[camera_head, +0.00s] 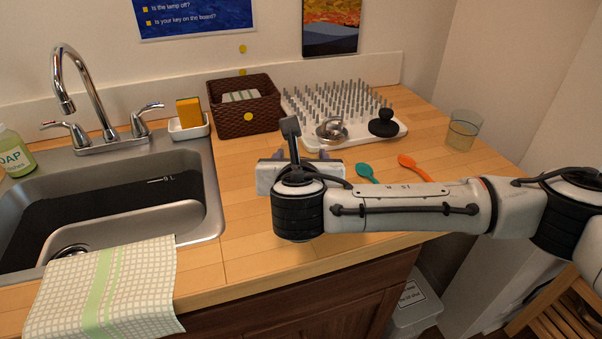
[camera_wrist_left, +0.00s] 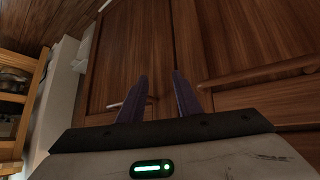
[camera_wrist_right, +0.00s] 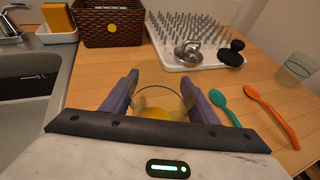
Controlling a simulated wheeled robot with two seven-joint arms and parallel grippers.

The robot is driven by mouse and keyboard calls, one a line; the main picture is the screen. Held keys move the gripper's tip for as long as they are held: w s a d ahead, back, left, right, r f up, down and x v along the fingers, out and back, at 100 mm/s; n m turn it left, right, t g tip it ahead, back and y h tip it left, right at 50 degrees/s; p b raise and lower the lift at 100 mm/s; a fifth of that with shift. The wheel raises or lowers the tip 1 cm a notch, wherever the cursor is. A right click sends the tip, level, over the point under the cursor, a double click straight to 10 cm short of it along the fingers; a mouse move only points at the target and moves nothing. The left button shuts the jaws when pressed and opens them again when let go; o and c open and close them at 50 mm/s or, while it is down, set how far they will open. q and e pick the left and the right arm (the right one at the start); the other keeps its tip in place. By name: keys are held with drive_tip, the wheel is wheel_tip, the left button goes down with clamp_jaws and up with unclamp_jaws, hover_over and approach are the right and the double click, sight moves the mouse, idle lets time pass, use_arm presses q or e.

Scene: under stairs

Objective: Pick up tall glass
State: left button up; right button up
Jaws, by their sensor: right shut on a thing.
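A clear glass (camera_wrist_right: 158,95) with something yellow in its bottom stands between the fingers of my right gripper (camera_wrist_right: 163,84) in the right wrist view. The fingers press on it from both sides. In the head view the right gripper (camera_head: 314,154) hides this glass. Another clear glass (camera_head: 463,130) with a pale yellowish lower part stands upright at the right of the counter; it also shows in the right wrist view (camera_wrist_right: 298,68). My left gripper (camera_wrist_left: 160,88) is open and empty in front of the wooden cabinet doors (camera_wrist_left: 225,50).
A teal spoon (camera_head: 367,173) and an orange spoon (camera_head: 413,168) lie right of my right gripper. Behind are a white peg rack (camera_head: 352,134) with a metal lid and black knob, and a brown basket (camera_head: 232,119). The sink (camera_head: 205,160) is at the left.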

drive_tip(key=shift+r, duration=0.2)
wheel_tip(320, 180, up, 10)
drive_tip(key=shift+f, duration=0.2)
idle(0.7)
idle(0.4)
